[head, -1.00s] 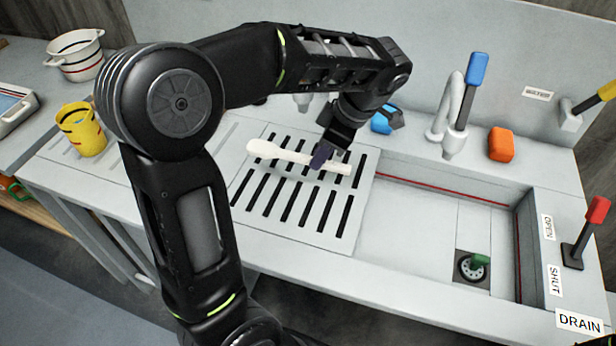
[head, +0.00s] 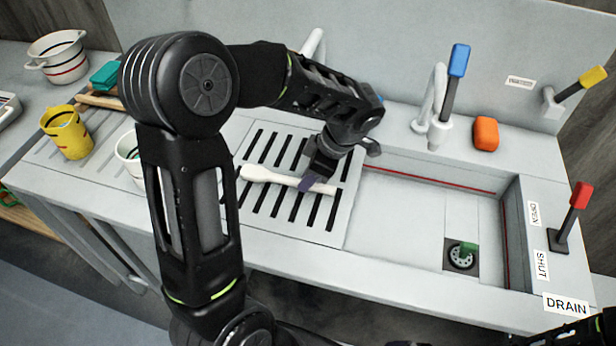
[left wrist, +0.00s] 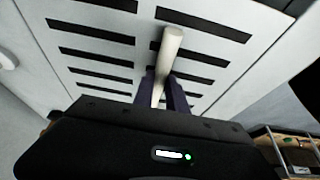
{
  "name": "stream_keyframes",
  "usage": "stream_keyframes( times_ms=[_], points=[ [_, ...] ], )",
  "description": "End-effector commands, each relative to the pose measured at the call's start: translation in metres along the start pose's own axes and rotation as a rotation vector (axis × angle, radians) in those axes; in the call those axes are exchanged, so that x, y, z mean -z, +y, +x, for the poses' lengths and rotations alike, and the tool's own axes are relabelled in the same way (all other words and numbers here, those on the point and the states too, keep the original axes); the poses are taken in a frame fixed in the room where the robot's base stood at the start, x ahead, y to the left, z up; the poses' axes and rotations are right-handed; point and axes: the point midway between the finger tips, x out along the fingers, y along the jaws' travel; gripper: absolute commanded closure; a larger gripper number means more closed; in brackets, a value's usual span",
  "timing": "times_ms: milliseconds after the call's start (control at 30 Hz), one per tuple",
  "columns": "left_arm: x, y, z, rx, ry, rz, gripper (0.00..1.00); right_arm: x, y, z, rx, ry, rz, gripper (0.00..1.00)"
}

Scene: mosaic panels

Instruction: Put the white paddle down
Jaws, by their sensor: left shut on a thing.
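The white paddle (head: 270,176) lies roughly level over the slotted drain board (head: 345,213) left of the sink. My left gripper (head: 309,183) is shut on the paddle's handle, near its right end. The left wrist view shows the handle (left wrist: 170,45) between the gripper's fingers (left wrist: 165,92), with the slotted board behind it. I cannot tell whether the paddle touches the board or hangs just above it. My right gripper is not clearly in view; only a dark arm part shows at the lower right corner.
A yellow cup (head: 66,135), a white cup (head: 128,157) and a white pot (head: 58,58) stand at left.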

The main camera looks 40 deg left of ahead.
Motion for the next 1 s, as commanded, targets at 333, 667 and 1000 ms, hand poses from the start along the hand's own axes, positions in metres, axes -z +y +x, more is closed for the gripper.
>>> stream_keyframes(
  times_ms=[333, 667, 1000],
  points=[
    [-0.0025, 0.0, 0.0061, -0.001, 0.0, 0.0, 1.0, -0.0002, 0.0002, 0.0002, -0.001, 0.0, 0.0, 0.0],
    [-0.0029, 0.0, 0.0068, -0.001, 0.0, 0.0, 0.63, 0.0001, 0.0005, 0.0015, 0.0, 0.0, 0.0, 0.0],
    [-0.0021, 0.0, 0.005, 0.0, 0.0, 0.0, 0.61, 0.0, -0.0003, -0.0007, 0.0, 0.0, 0.0, 0.0]
  ],
)
